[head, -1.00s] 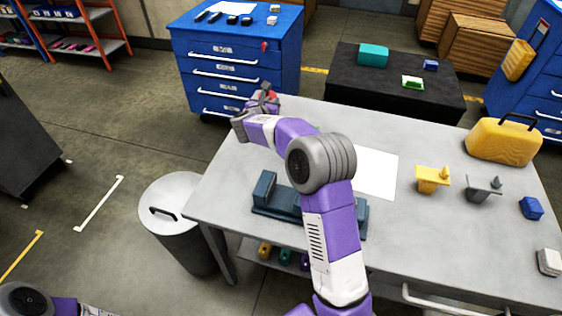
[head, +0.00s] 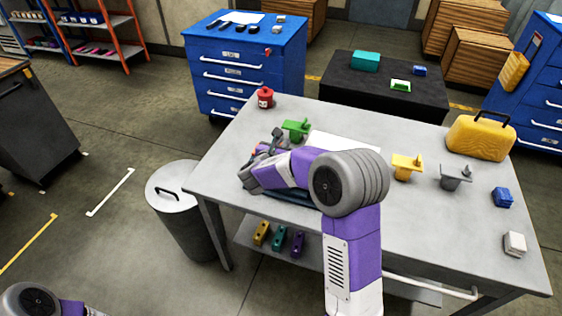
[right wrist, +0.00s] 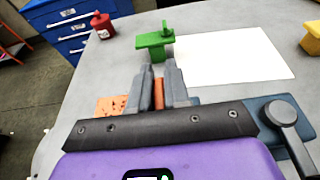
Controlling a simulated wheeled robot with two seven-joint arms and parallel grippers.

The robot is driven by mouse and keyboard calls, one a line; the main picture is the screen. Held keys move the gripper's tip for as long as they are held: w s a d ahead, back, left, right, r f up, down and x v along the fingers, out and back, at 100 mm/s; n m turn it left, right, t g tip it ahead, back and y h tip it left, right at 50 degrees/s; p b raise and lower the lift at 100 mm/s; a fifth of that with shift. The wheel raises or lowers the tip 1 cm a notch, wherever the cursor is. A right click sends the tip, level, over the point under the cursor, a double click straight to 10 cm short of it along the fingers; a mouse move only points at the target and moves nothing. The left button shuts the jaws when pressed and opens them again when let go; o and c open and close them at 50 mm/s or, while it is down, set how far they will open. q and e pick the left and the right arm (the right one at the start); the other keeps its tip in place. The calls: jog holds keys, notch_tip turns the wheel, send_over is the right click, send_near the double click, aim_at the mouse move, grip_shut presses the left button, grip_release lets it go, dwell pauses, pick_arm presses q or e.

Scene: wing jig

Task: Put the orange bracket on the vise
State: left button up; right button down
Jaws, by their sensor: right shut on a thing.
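The orange bracket (right wrist: 112,105) shows in the right wrist view, with part of it between the fingers of my right gripper (right wrist: 165,82). In the head view the right gripper (head: 262,153) is shut on the bracket, and only a little orange (head: 257,148) shows. The gripper is at the left part of the table, by the vise. The blue-grey vise (head: 290,196) is mostly hidden under my right arm. Its end and lever (right wrist: 290,125) show in the right wrist view. I cannot tell whether bracket and vise touch. My left gripper is out of view.
A green bracket (head: 296,128) and a red bottle (head: 265,98) stand behind the gripper. A white sheet (head: 340,143) lies to the right. A yellow bracket (head: 407,166), a grey bracket (head: 455,177) and a yellow case (head: 480,138) stand further right.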

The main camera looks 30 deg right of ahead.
notch_tip(320, 180, down, 4)
jog(key=shift+f+b, duration=0.15)
jog(key=shift+b, duration=0.35)
jog(key=c, duration=1.1)
grip_release()
jog(key=shift+s+f, duration=0.1)
jog(key=shift+a+r, duration=0.2)
jog(key=shift+r, duration=0.05)
jog(key=p+v, duration=0.1)
jog(key=v, duration=1)
jog(key=shift+s+a, duration=0.25)
